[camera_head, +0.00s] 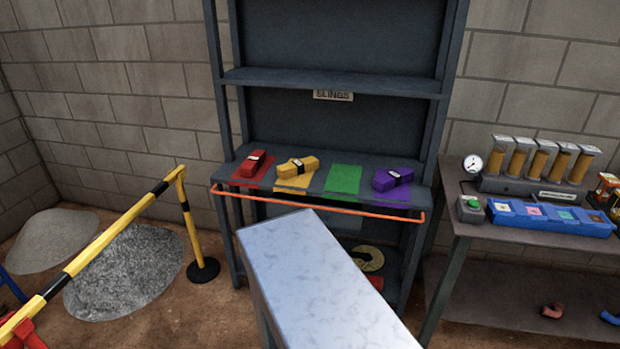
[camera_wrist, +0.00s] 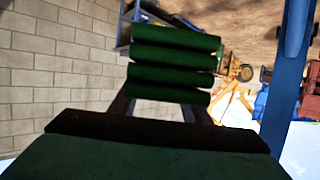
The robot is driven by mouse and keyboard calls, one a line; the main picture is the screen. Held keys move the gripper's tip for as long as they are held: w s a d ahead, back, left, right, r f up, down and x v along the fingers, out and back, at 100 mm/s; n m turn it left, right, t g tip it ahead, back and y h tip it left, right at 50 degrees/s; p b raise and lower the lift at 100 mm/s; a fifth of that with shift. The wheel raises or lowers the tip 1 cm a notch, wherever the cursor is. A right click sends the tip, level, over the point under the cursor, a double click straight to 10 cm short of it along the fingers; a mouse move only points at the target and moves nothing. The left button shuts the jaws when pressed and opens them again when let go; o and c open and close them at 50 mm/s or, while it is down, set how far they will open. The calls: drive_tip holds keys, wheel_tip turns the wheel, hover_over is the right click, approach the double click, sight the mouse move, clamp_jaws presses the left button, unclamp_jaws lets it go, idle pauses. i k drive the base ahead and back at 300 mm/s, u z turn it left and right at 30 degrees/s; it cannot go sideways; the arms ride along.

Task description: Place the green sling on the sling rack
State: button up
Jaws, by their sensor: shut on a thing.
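The sling rack (camera_head: 350,205) is a dark metal shelf unit marked "SLINGS" against the block wall. Its middle shelf has coloured patches. The green patch (camera_head: 343,180) is bare, between the yellow and purple slings. The green sling (camera_wrist: 175,62) is a folded, ribbed bundle in the wrist view. My gripper (camera_wrist: 165,108) is shut on it, with dark fingers beside the folds. My gripper and the green sling do not show in the head view, so their distance from the rack cannot be told.
A red sling (camera_head: 254,160), a yellow sling (camera_head: 298,167) and a purple sling (camera_head: 393,178) lie on the shelf. An orange rail (camera_head: 320,208) runs along its front. A yellow-black barrier (camera_head: 110,235) stands left; a workbench (camera_head: 470,205) with gauges and a blue tray stands right.

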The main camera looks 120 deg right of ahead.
sight(344, 177)
drive_tip(key=z, duration=0.35)
drive_tip(key=k, duration=0.1)
drive_tip(key=z, duration=2.65)
drive_tip(key=i, duration=1)
drive_tip(key=z, duration=0.05)
